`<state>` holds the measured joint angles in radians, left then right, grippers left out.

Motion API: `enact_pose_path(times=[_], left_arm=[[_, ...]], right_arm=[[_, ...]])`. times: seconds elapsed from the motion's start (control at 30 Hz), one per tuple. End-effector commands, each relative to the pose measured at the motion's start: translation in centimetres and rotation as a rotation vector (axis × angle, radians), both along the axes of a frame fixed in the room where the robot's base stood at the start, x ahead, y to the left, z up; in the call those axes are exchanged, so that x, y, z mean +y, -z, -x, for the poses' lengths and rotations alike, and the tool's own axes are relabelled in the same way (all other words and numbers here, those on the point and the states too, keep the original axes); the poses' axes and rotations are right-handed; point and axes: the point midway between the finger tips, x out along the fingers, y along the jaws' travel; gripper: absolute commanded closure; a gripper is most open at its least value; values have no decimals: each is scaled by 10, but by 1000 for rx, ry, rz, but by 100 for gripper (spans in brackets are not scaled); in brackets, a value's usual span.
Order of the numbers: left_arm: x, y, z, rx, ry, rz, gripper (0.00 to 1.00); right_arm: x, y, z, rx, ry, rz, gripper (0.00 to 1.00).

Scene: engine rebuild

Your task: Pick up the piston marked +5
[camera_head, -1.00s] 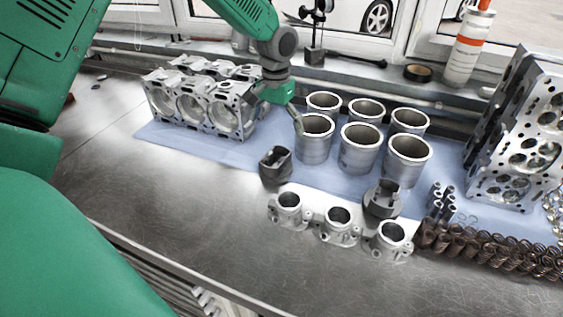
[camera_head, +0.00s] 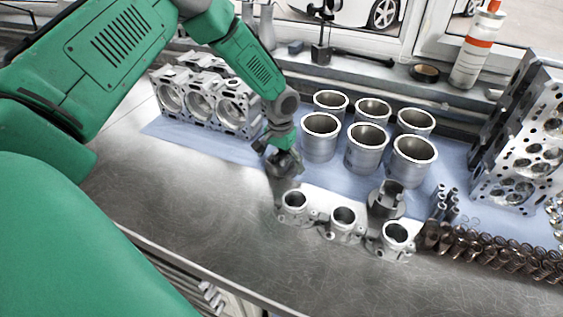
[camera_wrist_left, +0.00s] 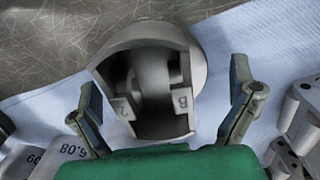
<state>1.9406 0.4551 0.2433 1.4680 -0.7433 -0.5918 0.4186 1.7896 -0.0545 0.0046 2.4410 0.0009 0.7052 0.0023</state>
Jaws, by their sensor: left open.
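A dark grey piston (camera_head: 287,171) stands at the front edge of the blue cloth, left of the cylinder sleeves, partly covered by my left gripper. In the left wrist view the piston (camera_wrist_left: 150,80) shows its hollow side, with small marks that look like "2" and "B". I cannot read a +5 on it. My left gripper (camera_head: 279,155) is open above it, with one finger on each side in the wrist view. A second piston (camera_head: 387,201) stands further right, behind the flanged rings; no mark on it is legible. My right gripper is out of view.
Several cylinder sleeves (camera_head: 320,140) stand right of the gripper. An engine block (camera_head: 205,100) is behind left. Flanged rings (camera_head: 343,220) lie in front right. Springs (camera_head: 480,248) and a cylinder head (camera_head: 525,150) are at the right. The front left bench (camera_head: 190,200) is clear.

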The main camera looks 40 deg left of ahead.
Motion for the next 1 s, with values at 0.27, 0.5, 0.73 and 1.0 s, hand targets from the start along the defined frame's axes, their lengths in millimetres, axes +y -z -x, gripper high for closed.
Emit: enact_pose_path(times=[0.27,0.5,0.73,1.0], left_arm=[[-4,3,0,-3,3,-4,0],[-3,3,-1,-2,2,-2,65],[-1,3,-1,-4,1,0,69],[-1,-18,-2,-6,1,-2,69]], right_arm=[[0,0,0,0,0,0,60],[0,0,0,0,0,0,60],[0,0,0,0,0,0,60],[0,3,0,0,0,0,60]])
